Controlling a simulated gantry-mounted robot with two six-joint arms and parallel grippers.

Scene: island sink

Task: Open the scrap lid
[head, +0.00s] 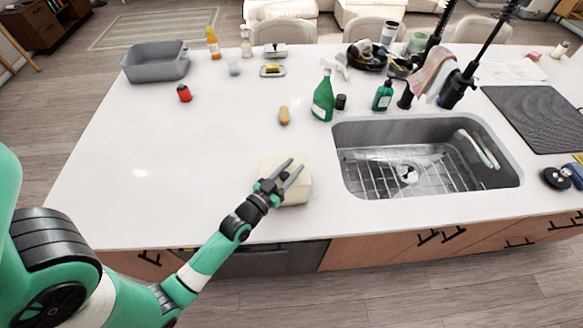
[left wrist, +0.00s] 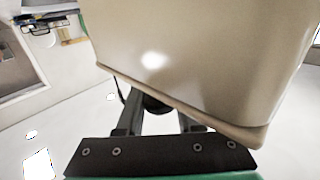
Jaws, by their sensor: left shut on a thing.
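The cream scrap box (head: 299,190) stands on the white counter, left of the sink and near the front edge. My left gripper (head: 289,170) lies over its top, reaching in from the lower left. In the left wrist view the box (left wrist: 200,55) fills the upper middle, with a beige rim (left wrist: 185,112) facing the gripper. The left gripper (left wrist: 163,118) is shut on a small dark part (left wrist: 156,104) by this rim, which looks like the lid's knob. The rim sits against the box and I see no clear gap. My right gripper is not in view.
The sink (head: 420,160) with a wire rack is close on the right. The counter left of the box is clear.

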